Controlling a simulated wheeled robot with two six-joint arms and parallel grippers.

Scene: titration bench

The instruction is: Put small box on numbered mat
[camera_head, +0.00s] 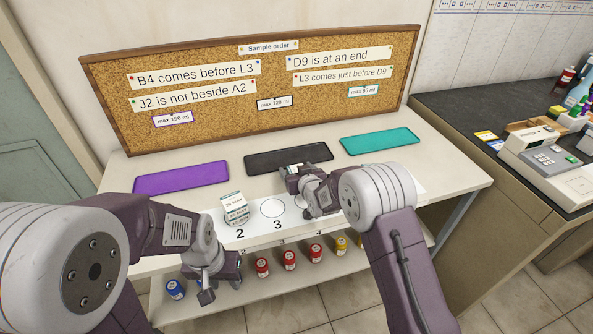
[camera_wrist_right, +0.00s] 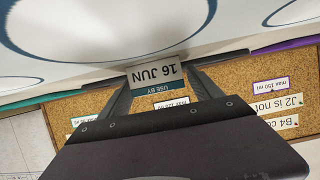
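The white numbered mat (camera_head: 256,228) lies along the front of the table, with circles and the numbers 2 and 3 showing. Small pale boxes with date labels (camera_head: 236,208), the top one reading 26 MAY, stand together by number 2. My right gripper (camera_head: 294,178) is over the back of the mat, near the black mat. In the right wrist view a small box labelled USE BY 16 JUN (camera_wrist_right: 156,76) sits between its fingers, upside down in the picture; the head view hides it. My left gripper (camera_head: 216,282) hangs before the table's front edge; its jaw opening is unclear.
Purple (camera_head: 181,178), black (camera_head: 262,160) and teal (camera_head: 380,141) mats lie empty-looking behind the numbered mat. A corkboard with order notes (camera_head: 250,95) stands at the back. Capped jars (camera_head: 289,259) line the lower shelf. A dark counter with equipment (camera_head: 555,150) stands right.

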